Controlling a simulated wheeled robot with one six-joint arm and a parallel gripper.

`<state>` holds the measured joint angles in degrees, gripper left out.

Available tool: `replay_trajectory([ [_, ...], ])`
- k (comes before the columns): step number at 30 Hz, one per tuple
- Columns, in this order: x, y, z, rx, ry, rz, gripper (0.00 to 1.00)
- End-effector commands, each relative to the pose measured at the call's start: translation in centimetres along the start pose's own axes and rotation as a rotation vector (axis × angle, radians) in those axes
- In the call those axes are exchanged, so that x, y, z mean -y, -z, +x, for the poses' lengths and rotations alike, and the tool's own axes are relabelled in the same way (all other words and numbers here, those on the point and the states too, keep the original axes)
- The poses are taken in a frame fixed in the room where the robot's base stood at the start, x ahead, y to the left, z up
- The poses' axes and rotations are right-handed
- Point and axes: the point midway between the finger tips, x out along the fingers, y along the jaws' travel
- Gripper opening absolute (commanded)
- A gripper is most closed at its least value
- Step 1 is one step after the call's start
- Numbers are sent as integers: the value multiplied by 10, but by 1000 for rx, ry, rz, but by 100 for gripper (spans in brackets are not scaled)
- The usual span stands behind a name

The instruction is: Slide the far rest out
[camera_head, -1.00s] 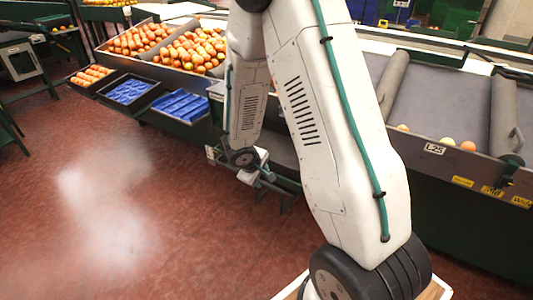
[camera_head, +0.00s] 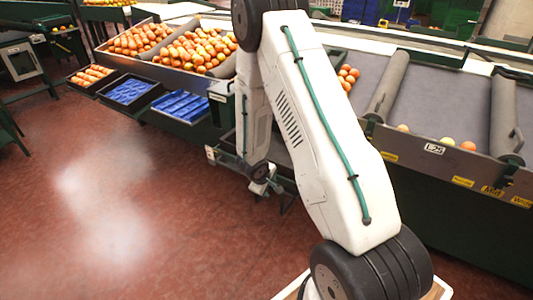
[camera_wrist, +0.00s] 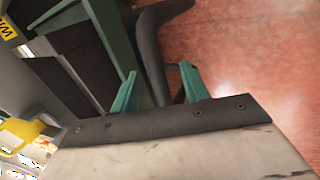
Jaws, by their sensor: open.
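In the wrist view my gripper (camera_wrist: 159,82) is open, with a teal finger on each side. A dark curved bar (camera_wrist: 151,55) shows between the fingers, its lower end near the palm; I cannot tell if it touches. It may be part of a rest. In the head view my gripper (camera_head: 262,178) is small and low beside the bench front. A thin dark bracket (camera_head: 286,200) sticks out just right of it, over the floor. Which rest is the far one is not clear, and my arm hides part of the bench front.
A sloped bench (camera_head: 437,165) runs along the right, with grey rollers and a few oranges. Orange-filled bins (camera_head: 165,55) stand at the back left, above blue-lined trays (camera_head: 180,105). The red floor (camera_head: 110,220) at the left is clear.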

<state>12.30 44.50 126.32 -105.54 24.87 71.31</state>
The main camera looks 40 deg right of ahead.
Motion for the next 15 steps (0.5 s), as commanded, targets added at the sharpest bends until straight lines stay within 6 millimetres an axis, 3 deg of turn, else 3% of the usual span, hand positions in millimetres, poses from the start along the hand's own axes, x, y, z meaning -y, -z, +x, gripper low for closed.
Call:
replay_trajectory([
  [6, 0, 0, 0, 0, 0, 0, 43],
  [11, 0, 0, 0, 0, 0, 0, 0],
  [15, 0, 0, 0, 0, 0, 0, 0],
])
